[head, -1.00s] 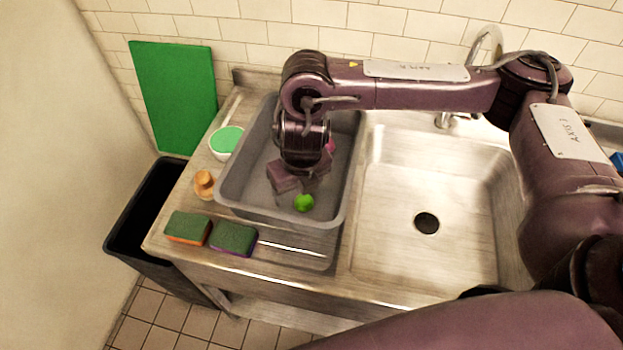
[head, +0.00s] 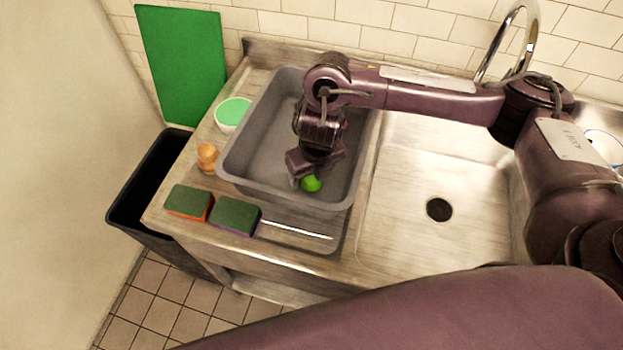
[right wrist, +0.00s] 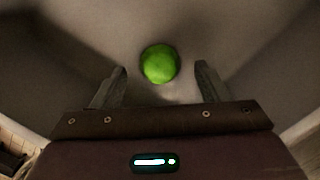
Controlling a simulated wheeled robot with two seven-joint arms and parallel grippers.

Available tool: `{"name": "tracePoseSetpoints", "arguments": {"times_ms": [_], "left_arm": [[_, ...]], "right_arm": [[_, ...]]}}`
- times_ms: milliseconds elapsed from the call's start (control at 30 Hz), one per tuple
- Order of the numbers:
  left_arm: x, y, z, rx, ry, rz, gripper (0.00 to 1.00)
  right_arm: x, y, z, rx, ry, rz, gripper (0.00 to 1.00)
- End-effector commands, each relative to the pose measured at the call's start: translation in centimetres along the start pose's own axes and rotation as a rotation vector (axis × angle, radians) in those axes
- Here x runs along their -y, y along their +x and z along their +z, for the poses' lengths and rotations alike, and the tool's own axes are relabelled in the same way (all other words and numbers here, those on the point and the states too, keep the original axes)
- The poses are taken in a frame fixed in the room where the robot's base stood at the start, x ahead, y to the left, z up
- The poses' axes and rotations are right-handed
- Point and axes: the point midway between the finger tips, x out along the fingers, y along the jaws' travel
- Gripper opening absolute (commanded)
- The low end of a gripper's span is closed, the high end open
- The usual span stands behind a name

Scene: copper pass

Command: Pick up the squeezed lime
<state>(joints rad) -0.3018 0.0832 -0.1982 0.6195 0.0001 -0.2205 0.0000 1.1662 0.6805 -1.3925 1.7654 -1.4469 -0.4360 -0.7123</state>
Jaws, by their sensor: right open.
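The lime (head: 311,184) is a bright green round thing on the floor of the grey tub (head: 230,190), near its front wall. My right gripper (head: 312,176) reaches down into the tub, right at the lime, and partly covers it in the head view. In the right wrist view the lime (right wrist: 160,64) lies just beyond the two fingertips, roughly midway between them. The fingers of the right gripper (right wrist: 161,72) are spread and hold nothing. My left gripper is not in view.
Two green-topped sponges (head: 236,216) lie in front of the tub. A wooden-coloured knob-like object (head: 207,156) and a bowl with green contents (head: 232,113) stand left of it. The sink basin (head: 420,165) is to the right. A black bin (head: 150,205) stands at the left.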

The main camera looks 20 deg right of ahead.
Motion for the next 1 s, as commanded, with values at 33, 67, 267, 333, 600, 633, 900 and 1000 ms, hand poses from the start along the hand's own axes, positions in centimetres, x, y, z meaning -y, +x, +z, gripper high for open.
{"name": "tracePoseSetpoints", "arguments": {"times_ms": [33, 67, 267, 333, 600, 633, 900, 1000], "left_arm": [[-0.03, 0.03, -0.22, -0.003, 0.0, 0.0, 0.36], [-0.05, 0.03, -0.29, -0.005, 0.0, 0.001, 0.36], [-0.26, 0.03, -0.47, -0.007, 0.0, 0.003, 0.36], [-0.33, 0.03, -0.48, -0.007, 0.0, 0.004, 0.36], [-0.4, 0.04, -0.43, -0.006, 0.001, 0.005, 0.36], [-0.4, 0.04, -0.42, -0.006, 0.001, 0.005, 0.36], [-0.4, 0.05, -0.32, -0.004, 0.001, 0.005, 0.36], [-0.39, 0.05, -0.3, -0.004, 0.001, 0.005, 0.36]], "right_arm": [[-0.04, 0.66, -0.05, -0.002, 0.002, 0.0, 0.68], [-0.05, 0.88, -0.04, -0.001, 0.001, 0.0, 0.68], [0.0, 1.25, 0.06, 0.002, 0.0, 0.0, 0.68], [0.0, 1.24, 0.06, 0.002, 0.0, 0.0, 0.68], [0.01, 1.23, 0.05, 0.002, 0.0, -0.001, 0.37], [0.01, 1.23, 0.04, 0.002, 0.0, -0.001, 0.33], [0.01, 1.22, 0.05, 0.002, 0.0, -0.001, 0.22], [0.02, 1.2, 0.05, 0.002, 0.0, -0.001, 0.22]]}}
